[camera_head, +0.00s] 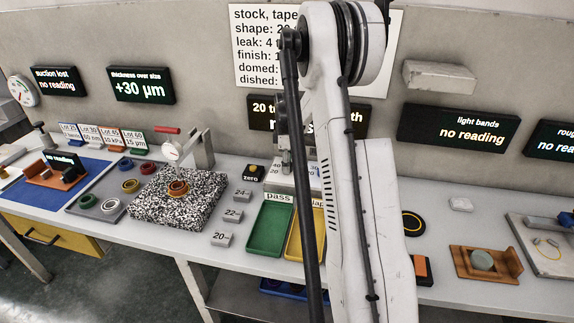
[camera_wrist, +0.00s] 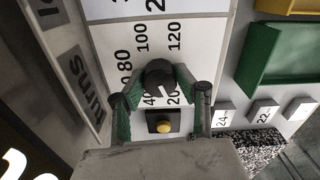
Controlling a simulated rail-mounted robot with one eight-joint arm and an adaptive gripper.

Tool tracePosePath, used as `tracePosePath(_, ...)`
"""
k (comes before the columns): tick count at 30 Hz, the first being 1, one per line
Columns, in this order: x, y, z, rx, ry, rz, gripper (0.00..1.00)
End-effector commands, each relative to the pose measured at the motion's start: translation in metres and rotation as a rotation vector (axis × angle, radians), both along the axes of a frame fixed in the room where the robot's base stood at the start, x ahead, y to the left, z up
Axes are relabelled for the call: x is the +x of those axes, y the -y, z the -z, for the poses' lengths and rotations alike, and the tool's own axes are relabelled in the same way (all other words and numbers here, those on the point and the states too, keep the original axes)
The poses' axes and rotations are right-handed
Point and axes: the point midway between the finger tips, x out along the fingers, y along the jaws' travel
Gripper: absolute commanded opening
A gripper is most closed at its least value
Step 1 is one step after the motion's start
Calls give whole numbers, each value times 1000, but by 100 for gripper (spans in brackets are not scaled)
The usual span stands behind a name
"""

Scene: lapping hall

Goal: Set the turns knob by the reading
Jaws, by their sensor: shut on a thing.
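The grey turns knob (camera_wrist: 158,73) sits on a white dial panel (camera_wrist: 182,70) with printed numbers around it, including 40, 80, 100 and 120. My gripper (camera_wrist: 160,80) is shut on the knob, a green-padded finger on each side. A white mark shows on the knob's lower part; I cannot tell exactly which number it points at. In the head view my arm hides the knob and much of the panel (camera_head: 275,180). The thickness over size display (camera_head: 141,86) reads +30 µm. The stock card (camera_head: 262,50) is partly covered by my arm.
A yellow zero button (camera_wrist: 164,127) is close below the knob in the wrist view. The green pass tray (camera_head: 269,228) lies in front of the panel, near small blocks marked 20, 22 and 24. A dial gauge (camera_head: 172,151) stands over a speckled plate (camera_head: 150,204) to the left.

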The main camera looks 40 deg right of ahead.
Motion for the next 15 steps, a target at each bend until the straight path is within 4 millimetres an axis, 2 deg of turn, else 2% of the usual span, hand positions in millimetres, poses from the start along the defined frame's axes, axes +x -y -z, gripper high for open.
tracePosePath(8,0,0,1,0,0,108,5)
tracePosePath(15,0,0,2,0,0,305,5)
